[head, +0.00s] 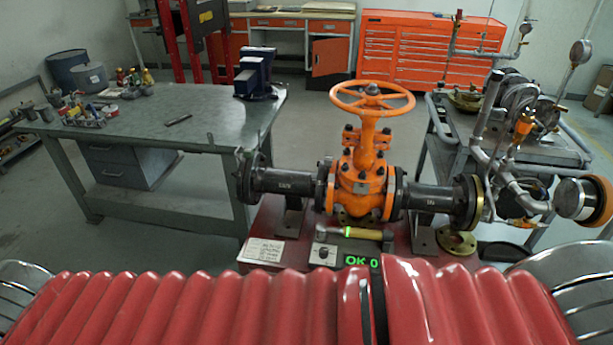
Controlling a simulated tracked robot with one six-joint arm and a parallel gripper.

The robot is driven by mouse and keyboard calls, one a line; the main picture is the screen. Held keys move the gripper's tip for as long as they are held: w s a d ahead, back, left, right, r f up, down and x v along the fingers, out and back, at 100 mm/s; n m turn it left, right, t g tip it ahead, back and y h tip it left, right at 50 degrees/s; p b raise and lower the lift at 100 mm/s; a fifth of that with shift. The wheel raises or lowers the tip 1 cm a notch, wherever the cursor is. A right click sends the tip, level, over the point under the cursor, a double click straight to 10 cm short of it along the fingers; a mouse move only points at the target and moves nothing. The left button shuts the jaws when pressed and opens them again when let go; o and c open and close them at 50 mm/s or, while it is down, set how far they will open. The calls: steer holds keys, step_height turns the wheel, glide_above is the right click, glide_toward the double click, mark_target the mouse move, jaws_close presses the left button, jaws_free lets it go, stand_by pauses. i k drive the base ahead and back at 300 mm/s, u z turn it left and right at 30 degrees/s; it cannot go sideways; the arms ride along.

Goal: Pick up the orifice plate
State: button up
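A flat brass disc with a central hole (457,241) lies low at the right end of the red valve stand, below the right pipe flange. It is the thing here that looks most like the orifice plate, but I cannot tell for sure. An orange gate valve (362,180) with an orange handwheel (372,98) stands between two dark flanged pipe stubs. A brass-coloured ring edge (478,203) shows at the right flange (466,202). My gripper is not in view; a red ribbed part of my own body fills the bottom of the picture.
A grey workbench (150,122) stands left, with a blue vise (255,75). A cart with pipes and gauges (520,130) stands close on the right.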

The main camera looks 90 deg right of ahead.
mark_target(328, 159)
steer(key=u, duration=0.45)
steer(key=k, duration=0.95)
steer(key=z, duration=1)
steer(key=i, duration=1)
steer(key=z, duration=0.05)
